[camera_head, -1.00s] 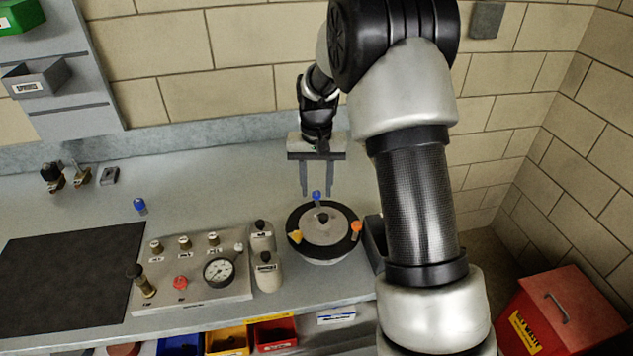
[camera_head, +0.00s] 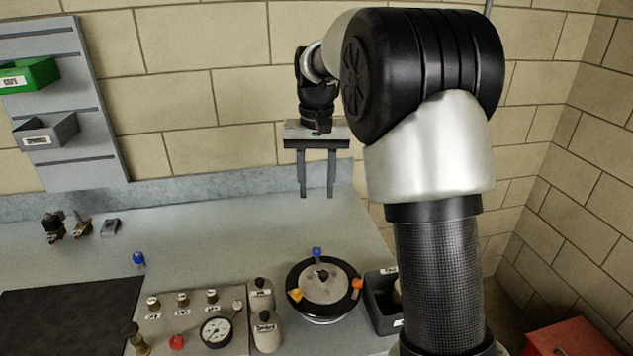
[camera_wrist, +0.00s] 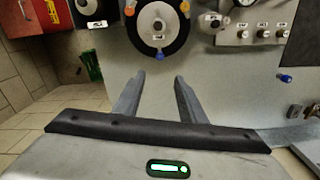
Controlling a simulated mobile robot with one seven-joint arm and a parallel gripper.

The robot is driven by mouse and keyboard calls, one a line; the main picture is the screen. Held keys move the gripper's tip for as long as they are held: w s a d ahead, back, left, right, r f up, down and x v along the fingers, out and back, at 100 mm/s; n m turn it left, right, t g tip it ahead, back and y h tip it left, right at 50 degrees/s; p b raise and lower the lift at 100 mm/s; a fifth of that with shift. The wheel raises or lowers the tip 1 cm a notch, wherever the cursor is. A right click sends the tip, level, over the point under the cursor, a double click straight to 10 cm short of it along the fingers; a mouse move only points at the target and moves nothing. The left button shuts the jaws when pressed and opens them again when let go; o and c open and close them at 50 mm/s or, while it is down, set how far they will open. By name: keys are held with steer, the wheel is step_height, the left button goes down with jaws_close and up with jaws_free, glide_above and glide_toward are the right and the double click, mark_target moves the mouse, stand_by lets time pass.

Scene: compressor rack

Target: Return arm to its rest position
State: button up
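My gripper (camera_head: 316,194) hangs with its fingers pointing down above the back of the grey bench, behind the round black-rimmed device (camera_head: 322,290). Its two fingers are apart with nothing between them. In the wrist view, my gripper (camera_wrist: 158,78) also shows open and empty, with bare bench beyond the fingertips. The round device (camera_wrist: 157,27) lies past the fingertips there, apart from them, with blue, orange and yellow knobs around its rim. My arm is bent, its elbow high at the right of the head view.
A blue-capped part (camera_head: 139,259) and small fittings (camera_head: 66,228) lie at the left. A red waste box (camera_head: 565,339) stands at lower right. The brick wall is close behind.

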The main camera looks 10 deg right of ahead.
steer(key=shift+r, duration=0.2)
steer(key=s+r+n+t+p, duration=0.1)
steer(key=s+r+t+p, duration=0.2)
steer(key=s+r, duration=0.95)
steer(key=s+f+n+t+p, duration=0.1)
steer(key=s+f+t+p, duration=0.1)
steer(key=s, duration=1.4)
steer(key=shift+d+f+t, duration=0.15)
steer(key=shift+f+t, duration=0.15)
steer(key=shift+f, duration=0.05)
steer(key=shift+s, duration=0.1)
